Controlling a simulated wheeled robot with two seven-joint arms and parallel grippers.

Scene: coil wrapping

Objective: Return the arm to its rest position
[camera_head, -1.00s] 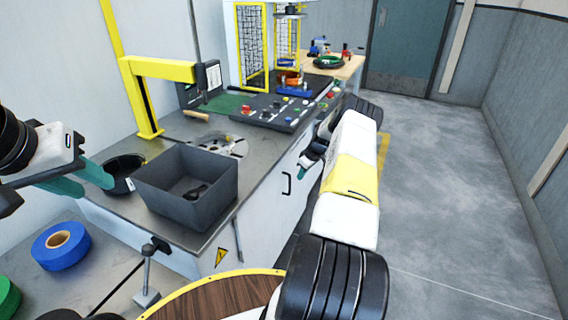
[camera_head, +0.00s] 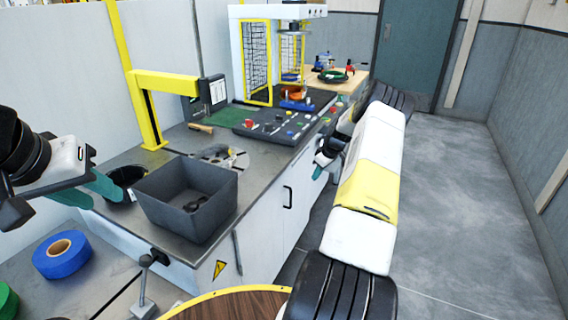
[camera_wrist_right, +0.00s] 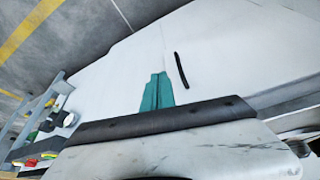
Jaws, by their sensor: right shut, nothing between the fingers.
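My right arm (camera_head: 368,190) stretches along the right side of the workbench (camera_head: 265,195). My right gripper (camera_head: 320,168) is partly hidden behind the arm, beside the bench's front face. In the right wrist view its teal fingers (camera_wrist_right: 157,92) are together with nothing between them, in front of the white cabinet face and a dark handle (camera_wrist_right: 181,70). My left gripper (camera_head: 90,192) is at the left, by the dark round container (camera_head: 124,178). Its teal fingers are spread apart and I see nothing held between them.
A grey bin (camera_head: 190,208), a control panel (camera_head: 275,125) and a yellow post (camera_head: 148,110) stand on the bench. A blue roll (camera_head: 62,255) lies at lower left. A round wooden top (camera_head: 235,306) is at the bottom. The floor (camera_head: 450,190) at right is clear.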

